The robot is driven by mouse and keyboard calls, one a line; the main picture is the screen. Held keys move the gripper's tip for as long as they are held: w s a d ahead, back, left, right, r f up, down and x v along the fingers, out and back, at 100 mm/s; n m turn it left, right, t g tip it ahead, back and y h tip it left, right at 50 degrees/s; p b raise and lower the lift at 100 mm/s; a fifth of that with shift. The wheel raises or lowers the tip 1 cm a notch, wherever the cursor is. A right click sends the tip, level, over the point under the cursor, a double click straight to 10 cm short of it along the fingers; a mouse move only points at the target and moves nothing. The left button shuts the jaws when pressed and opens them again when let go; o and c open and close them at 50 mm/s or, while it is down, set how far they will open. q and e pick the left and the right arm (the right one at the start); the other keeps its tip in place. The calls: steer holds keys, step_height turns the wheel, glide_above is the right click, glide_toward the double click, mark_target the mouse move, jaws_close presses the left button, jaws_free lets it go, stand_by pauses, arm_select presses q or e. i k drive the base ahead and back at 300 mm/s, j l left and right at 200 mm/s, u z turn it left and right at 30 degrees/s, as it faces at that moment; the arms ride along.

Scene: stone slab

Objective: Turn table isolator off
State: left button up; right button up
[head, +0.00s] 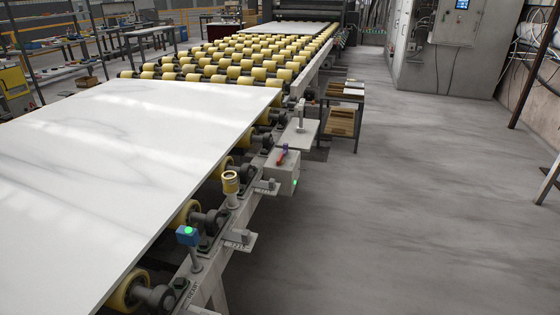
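A grey box (284,174) is mounted on the side of the roller table frame (262,205). A red handle (282,156) stands tilted at its top left, and a small green light (296,184) shows on its right side. This looks like the table isolator; any marking on it is too small to read. Nearer to me, a blue box with a lit green top (187,235) stands on a short post on the same frame. Neither of my grippers is in view.
A large white stone slab (110,160) lies on the yellow rollers (255,60) at left. A yellow-topped post (231,184) and a small plate on a stand (301,134) flank the grey box. A wooden-shelved cart (343,110) stands beyond. The floor (410,200) at right is clear.

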mark_target(279, 161)
steer(key=i+l, duration=0.3)
steer(key=i, duration=0.25)
steer(key=i+l, duration=0.3)
steer(key=i, duration=0.2)
steer(key=u, duration=0.05)
